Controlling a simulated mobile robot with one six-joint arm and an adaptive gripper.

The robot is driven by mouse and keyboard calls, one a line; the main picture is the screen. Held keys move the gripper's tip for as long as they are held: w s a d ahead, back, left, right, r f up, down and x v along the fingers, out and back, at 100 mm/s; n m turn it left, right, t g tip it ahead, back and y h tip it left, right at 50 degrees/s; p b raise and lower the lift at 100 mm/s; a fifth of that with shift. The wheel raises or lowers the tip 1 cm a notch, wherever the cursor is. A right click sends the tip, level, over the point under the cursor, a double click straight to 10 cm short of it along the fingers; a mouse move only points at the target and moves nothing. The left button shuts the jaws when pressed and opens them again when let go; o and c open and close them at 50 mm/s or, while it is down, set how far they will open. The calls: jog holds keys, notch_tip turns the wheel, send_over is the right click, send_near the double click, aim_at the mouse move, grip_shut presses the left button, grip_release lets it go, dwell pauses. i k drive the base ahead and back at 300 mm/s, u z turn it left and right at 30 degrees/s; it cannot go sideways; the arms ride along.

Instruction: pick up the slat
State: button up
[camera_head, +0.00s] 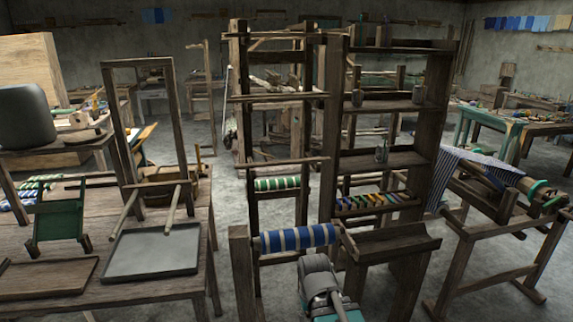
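No single piece stands out clearly as the slat; several thin wooden pieces show. Two pale sticks, a left stick (123,211) and a right stick (172,211), slope down from a small wooden stand toward a grey tray on the left table. Thin wooden bars lie across the upright loom frame in the middle: an upper bar (278,97) and a lower bar (278,163). Grey and teal parts of my arm show at the bottom centre. My gripper's fingers do not show.
The left table (190,236) holds the grey tray (152,252), a brown tray (48,278), a green stand (58,221) and an empty upright frame (112,120). A shelf rack (428,120) stands right of centre. Bare floor (400,300) shows at front right.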

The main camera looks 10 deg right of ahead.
aim_at(303, 160)
jog(key=u, duration=0.1)
jog(key=i, duration=0.95)
